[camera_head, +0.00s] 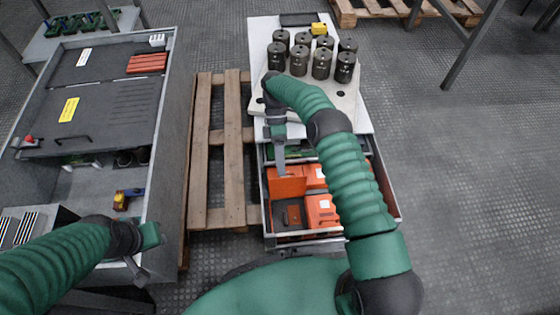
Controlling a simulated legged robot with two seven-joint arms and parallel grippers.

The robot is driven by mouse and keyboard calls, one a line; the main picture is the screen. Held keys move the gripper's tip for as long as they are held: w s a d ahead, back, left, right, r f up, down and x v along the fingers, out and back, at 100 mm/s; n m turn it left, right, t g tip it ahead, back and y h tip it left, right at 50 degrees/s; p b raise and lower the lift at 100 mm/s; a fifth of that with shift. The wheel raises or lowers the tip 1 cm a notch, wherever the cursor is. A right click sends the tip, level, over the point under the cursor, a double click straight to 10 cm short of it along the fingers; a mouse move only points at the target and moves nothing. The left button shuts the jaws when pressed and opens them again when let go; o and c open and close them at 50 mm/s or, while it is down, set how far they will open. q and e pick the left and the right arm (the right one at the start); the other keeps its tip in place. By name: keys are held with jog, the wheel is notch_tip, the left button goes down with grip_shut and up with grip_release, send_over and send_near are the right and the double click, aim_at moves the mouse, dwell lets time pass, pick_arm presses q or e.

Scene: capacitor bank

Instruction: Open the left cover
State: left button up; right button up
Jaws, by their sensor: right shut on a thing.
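The grey cabinet (178,130) at the left has dark flat covers. The nearer cover (110,112) has a yellow label and a dark handle (72,139) along its front edge; it looks flat, with an open space below that edge. My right gripper (281,170) points down into the open drawer at the centre, shut on an upright orange piece (287,187). My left gripper (143,262) is low at the left, over the near right corner of the cabinet; its fingers are too unclear to tell open or shut. It is apart from the handle.
The drawer (268,222) holds several orange boxes (321,211). Several dark cylinders (322,63) stand on the white-topped cart behind. A wooden pallet (200,150) lies between cabinet and cart. A yellow tool (121,199) lies in the cabinet's front space.

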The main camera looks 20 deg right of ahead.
jog(key=shift+s+f, duration=0.2)
jog(key=shift+f, duration=0.55)
notch_tip(320, 180, up, 5)
jog(key=p, duration=0.3)
jog(key=shift+w+r+p, duration=0.15)
jog(key=shift+p, duration=0.2)
jog(key=shift+c, duration=0.6)
jog(key=s+a+p, duration=0.3)
jog(key=s, duration=0.4)
jog(key=s+a+r+p, duration=0.1)
jog(key=s+a+p, duration=0.1)
jog(key=s, duration=0.5)
jog(key=shift+s+a+p, duration=0.4)
jog(key=shift+p, duration=0.3)
